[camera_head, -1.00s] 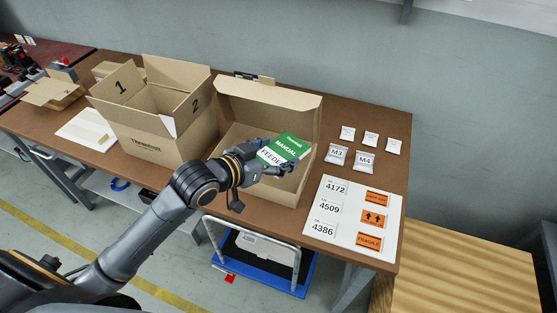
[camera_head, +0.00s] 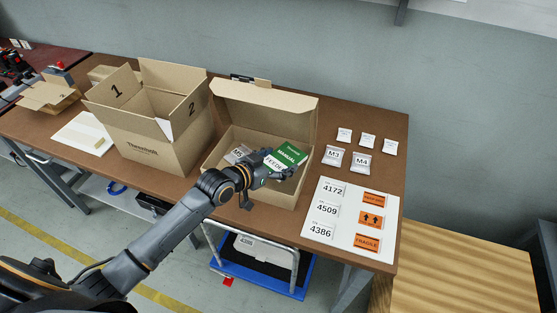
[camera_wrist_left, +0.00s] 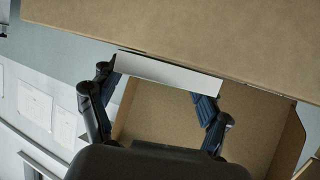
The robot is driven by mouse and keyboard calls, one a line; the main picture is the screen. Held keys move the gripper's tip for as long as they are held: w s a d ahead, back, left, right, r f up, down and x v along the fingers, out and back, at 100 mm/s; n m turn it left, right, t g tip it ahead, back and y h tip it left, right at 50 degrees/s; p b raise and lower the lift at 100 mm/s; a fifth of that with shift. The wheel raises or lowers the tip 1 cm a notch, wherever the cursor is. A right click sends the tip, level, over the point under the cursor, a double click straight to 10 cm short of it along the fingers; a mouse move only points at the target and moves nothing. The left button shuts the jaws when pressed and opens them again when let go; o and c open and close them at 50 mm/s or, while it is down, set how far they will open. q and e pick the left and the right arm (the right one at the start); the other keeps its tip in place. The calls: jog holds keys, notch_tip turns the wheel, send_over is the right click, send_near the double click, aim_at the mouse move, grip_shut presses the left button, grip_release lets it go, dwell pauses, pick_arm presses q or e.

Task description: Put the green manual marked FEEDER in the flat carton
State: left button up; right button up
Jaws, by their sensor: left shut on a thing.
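The green manual (camera_head: 289,155), its white band reading FEEDER, is held tilted over the right part of the open flat carton (camera_head: 262,98). My left gripper (camera_head: 279,168) is shut on the manual's near edge. In the left wrist view the manual is a pale strip (camera_wrist_left: 168,75) between the two fingers, with brown carton panels around it. I cannot tell whether the manual touches the carton. The arm hides part of the carton's front. My right gripper is not in view.
A small packet (camera_head: 238,154) lies inside the carton at left. A taller open box (camera_head: 155,140) marked 1 and 2 stands left of it. Bags marked M3 (camera_head: 332,156) and M4 (camera_head: 361,162), and a white label sheet (camera_head: 345,190), lie at right.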

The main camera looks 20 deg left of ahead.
pick_arm(q)
jog(key=shift+f+b, duration=0.3)
jog(key=shift+f, duration=0.3)
jog(key=o, duration=1.2)
jog(key=shift+r, duration=0.25)
jog(key=v, duration=1.2)
jog(key=shift+r, duration=0.45)
